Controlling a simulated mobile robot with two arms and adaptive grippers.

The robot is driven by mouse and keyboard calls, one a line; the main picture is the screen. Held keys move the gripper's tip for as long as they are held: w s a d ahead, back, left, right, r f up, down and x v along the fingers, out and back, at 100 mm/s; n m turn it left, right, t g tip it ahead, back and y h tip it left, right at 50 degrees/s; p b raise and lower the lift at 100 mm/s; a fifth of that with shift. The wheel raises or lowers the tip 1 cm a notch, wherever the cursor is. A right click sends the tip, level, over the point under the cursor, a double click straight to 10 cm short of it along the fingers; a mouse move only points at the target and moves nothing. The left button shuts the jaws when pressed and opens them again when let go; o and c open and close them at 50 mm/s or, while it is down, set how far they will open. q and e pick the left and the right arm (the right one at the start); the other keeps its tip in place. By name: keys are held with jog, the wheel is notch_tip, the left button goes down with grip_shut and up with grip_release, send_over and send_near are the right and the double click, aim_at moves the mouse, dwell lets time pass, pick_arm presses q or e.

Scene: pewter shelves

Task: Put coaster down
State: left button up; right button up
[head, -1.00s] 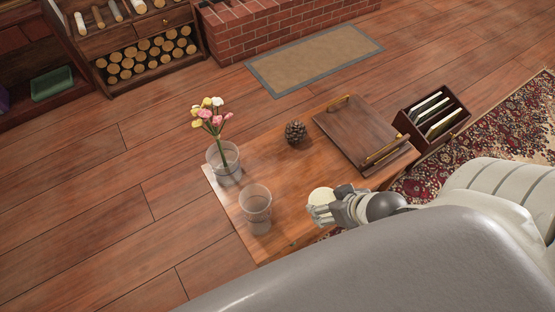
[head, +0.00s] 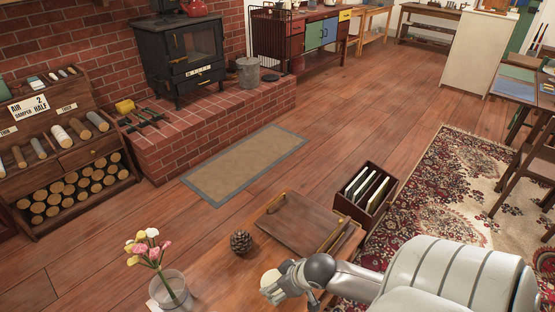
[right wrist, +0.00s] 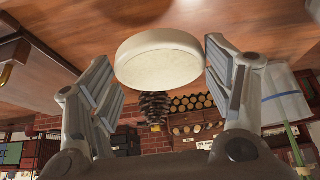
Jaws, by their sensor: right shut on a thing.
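The coaster (head: 270,277) is a pale, round, thick disc. My right gripper (head: 275,288) is shut on it, over the near part of the wooden table (head: 215,277), beside the tray. In the right wrist view the coaster (right wrist: 160,58) sits between the two fingers of the gripper (right wrist: 162,75), with the table top (right wrist: 240,25) close to it. That view looks upside down, and I cannot tell whether the coaster touches the wood. My left gripper is not in view.
A wooden tray (head: 297,222) with brass handles and a pine cone (head: 241,241) lie on the table. A glass vase with flowers (head: 172,286) stands at its left. A dark file box (head: 364,195) is beyond the tray. Bare table shows between vase and gripper.

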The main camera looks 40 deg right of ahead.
jog(key=w+f, duration=0.1)
jog(key=w+d+f, duration=0.1)
jog(key=shift+f, duration=0.4)
jog(key=shift+f+b, duration=0.45)
jog(key=shift+f, duration=1.05)
jog(key=o, duration=1.1)
jog(key=shift+f, duration=0.1)
jog(key=shift+c, duration=0.2)
jog(key=p+v, duration=0.2)
jog(key=v, duration=1)
